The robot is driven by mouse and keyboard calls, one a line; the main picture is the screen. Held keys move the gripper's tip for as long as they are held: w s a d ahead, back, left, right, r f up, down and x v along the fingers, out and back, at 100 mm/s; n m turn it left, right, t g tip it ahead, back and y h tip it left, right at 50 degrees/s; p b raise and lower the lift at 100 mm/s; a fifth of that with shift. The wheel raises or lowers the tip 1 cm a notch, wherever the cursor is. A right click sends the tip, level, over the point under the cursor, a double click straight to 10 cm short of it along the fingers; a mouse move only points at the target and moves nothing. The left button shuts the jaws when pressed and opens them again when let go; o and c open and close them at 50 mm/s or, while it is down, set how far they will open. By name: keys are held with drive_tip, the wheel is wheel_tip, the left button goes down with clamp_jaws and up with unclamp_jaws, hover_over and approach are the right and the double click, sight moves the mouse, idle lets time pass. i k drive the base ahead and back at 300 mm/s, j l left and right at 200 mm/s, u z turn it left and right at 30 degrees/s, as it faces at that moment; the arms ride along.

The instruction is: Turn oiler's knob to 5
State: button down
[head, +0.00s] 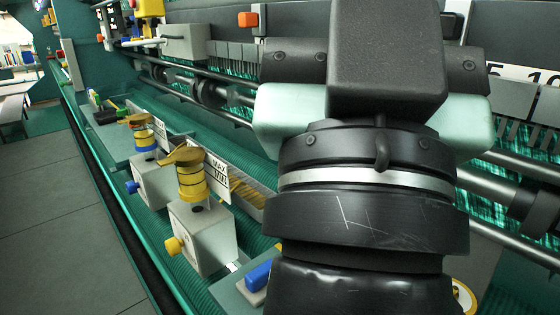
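Two oiler-like units stand on the green rail left of my arm. The nearer unit (205,240) is a grey box with a yellow ringed neck, a brass flap on top and a yellow side knob (174,246). The farther unit (155,182) is similar, with a blue side knob (133,187). I can read no number on either knob. A round yellow-rimmed white part (463,297) shows partly at the lower right; my arm hides the rest. My gripper (385,60) fills the centre right, seen from behind. Its fingers are hidden, and I see no contact with either unit.
A white plate marked MAX and MIN (217,175) stands beside the nearer unit. A blue part (258,275) lies close to my arm. Long rails and a comb-like row of grey plates run behind. A number strip (530,74) is at right. The floor at left is clear.

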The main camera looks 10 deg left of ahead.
sight(173, 246)
drive_tip(key=j, duration=1.7)
drive_tip(key=i+z, duration=0.05)
drive_tip(key=i, duration=0.05)
